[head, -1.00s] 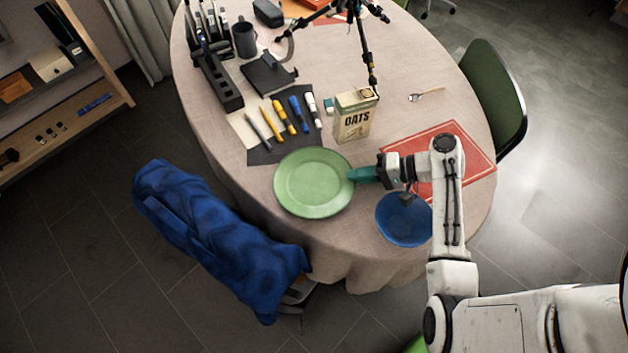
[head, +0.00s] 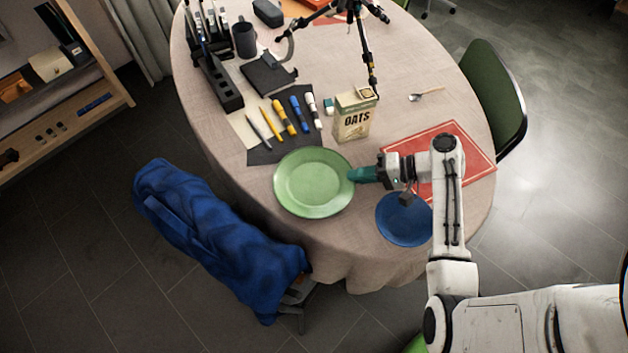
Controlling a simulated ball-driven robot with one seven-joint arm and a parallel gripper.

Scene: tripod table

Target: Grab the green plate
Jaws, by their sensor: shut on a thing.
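The green plate (head: 312,184) lies near the front left edge of the round table, right side up. My gripper (head: 358,175) comes in from the right, low over the table, with its teal fingers at the plate's right rim. It is shut on that rim. The fingertips are small in this view, and the exact grip on the rim is hard to make out. The plate appears to rest on the tablecloth.
A blue bowl or plate (head: 402,222) sits below my gripper. An oats box (head: 354,116) stands just behind the plate. Several markers (head: 284,117) lie on a dark mat behind it. A red placemat (head: 462,158) is at the right. A tripod (head: 366,50) stands farther back.

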